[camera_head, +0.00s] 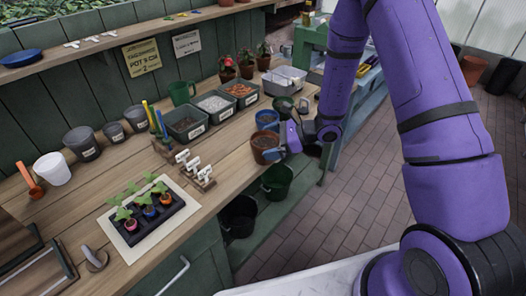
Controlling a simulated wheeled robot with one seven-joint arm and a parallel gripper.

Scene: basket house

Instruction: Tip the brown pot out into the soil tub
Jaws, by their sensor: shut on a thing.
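The brown pot (266,142) stands upright near the front edge of the wooden bench, with dark contents showing inside its rim. My gripper (280,151) comes from the right and is shut on the pot's right side. The fingertips are small and partly hidden. I cannot tell whether the pot touches the bench or is just above it. The soil tub appears to be the grey labelled tub (187,136) with dark filling, at the left end of a row of tubs behind and left of the pot. Its label is too small to read.
A tub with pale filling (214,103) and one with orange-brown filling (241,89) continue the row. A blue pot (266,118) stands just behind the brown pot. White labels in a wooden holder (201,178) and a seedling tray (147,215) lie to the left.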

